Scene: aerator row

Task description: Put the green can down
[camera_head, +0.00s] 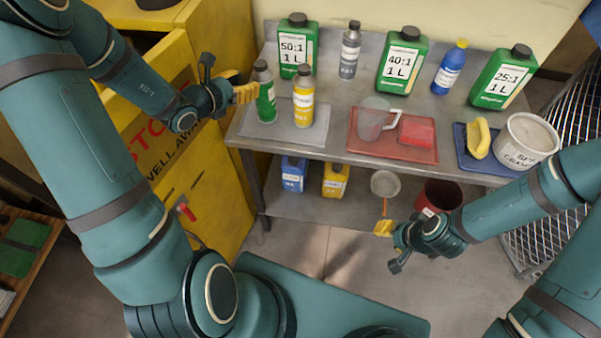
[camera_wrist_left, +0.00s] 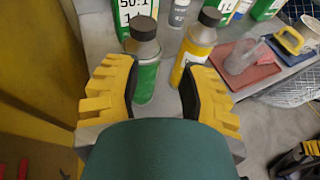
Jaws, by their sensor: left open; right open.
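The green can (camera_head: 265,95), with a grey top, stands upright at the left of the grey tray (camera_head: 285,135) on the metal table. It also shows in the left wrist view (camera_wrist_left: 145,80). My left gripper (camera_head: 246,93) is open at the can's left side. In the left wrist view its yellow fingers (camera_wrist_left: 157,95) are spread wide, with the can between them, nearer the left finger, and a gap visible. A yellow can (camera_head: 303,98) stands close to the right on the same tray. My right gripper (camera_head: 383,228) is open and empty, in front of the table.
Green jugs (camera_head: 402,62), a grey bottle (camera_head: 350,50) and a blue bottle (camera_head: 450,68) stand at the back. A red tray (camera_head: 365,150) holds a clear jug (camera_head: 372,120). A yellow cabinet (camera_head: 190,180) stands close on the left.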

